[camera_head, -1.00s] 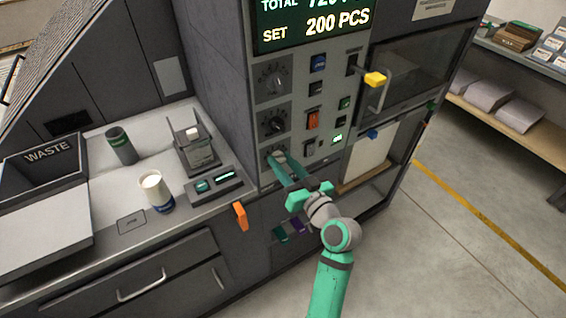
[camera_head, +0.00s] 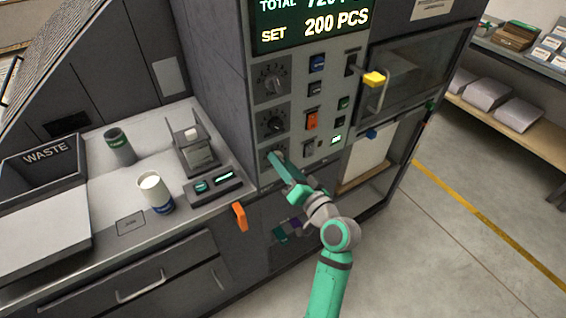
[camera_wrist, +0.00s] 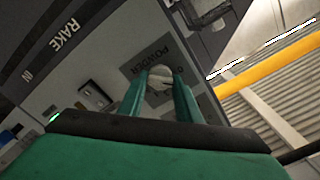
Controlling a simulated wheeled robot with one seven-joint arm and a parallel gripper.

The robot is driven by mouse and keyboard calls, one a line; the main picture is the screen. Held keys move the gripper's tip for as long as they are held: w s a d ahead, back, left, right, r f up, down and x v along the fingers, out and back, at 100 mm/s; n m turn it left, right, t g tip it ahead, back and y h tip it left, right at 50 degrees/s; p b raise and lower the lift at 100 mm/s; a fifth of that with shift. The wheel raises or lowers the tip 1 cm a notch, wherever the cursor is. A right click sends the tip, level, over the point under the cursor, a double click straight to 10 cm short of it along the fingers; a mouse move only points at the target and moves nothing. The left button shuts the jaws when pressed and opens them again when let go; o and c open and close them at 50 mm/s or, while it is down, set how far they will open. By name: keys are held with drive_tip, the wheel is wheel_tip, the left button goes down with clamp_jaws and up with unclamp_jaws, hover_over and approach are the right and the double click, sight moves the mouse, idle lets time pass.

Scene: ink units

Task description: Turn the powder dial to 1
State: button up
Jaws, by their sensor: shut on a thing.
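The powder dial is the lowest of three dials on the machine's front panel. In the wrist view, the word POWDER shows on its dark plate (camera_wrist: 150,57), and the pale round knob (camera_wrist: 160,76) sits between my two green fingers. My gripper (camera_wrist: 160,88) is shut on the knob, with a finger on each side of it. In the head view my gripper (camera_head: 277,157) reaches the bottom dial from the lower right and covers most of it. The knob's pointer and the scale numbers are too hidden and small to read.
Two more dials, an upper one (camera_head: 271,79) and a middle one (camera_head: 271,123), sit above. An orange switch (camera_head: 312,120) and several buttons are to the right. A yellow-tipped handle (camera_head: 375,79) juts out at upper right. An orange lever (camera_head: 240,215) hangs below the counter edge.

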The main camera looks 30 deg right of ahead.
drive_tip(key=shift+o, duration=0.2)
idle(0.3)
drive_tip(key=o, duration=1)
drive_tip(key=shift+s, duration=0.1)
drive_tip(key=shift+s, duration=0.1)
drive_tip(key=s, duration=1)
drive_tip(key=shift+s+d, duration=0.15)
drive_tip(key=shift+s, duration=0.1)
drive_tip(key=shift+s, duration=0.1)
